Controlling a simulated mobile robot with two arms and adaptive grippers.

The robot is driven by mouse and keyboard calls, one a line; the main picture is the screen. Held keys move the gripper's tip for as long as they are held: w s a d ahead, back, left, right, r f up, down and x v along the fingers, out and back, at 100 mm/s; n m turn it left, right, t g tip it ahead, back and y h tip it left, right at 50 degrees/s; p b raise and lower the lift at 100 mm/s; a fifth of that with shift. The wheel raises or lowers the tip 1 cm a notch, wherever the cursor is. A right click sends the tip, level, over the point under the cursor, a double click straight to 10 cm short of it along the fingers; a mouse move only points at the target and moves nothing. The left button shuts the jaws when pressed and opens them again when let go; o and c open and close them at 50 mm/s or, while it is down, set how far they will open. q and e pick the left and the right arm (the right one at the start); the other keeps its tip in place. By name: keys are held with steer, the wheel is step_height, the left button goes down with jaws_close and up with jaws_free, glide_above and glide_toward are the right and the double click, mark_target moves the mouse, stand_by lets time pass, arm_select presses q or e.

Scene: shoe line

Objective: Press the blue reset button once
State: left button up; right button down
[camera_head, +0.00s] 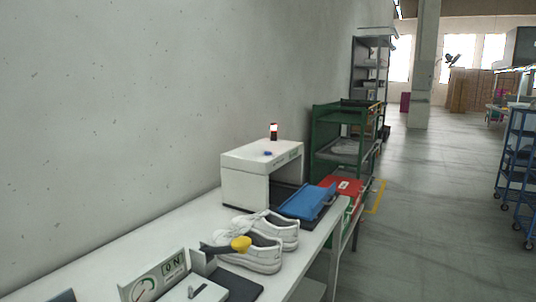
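A small blue button (267,153) sits on the top face of a white box-shaped machine (243,185) at the far part of the bench. The machine has an open passage on its right side. Neither of my grippers shows in the head view, and nothing touches the button.
On the white bench (180,235) lie white shoes (252,254), a yellow-knobbed dark handle (240,244), a gauge device (146,288) and a blue tray (307,201). A green rack (325,140) stands behind. Open floor (430,230) lies to the right.

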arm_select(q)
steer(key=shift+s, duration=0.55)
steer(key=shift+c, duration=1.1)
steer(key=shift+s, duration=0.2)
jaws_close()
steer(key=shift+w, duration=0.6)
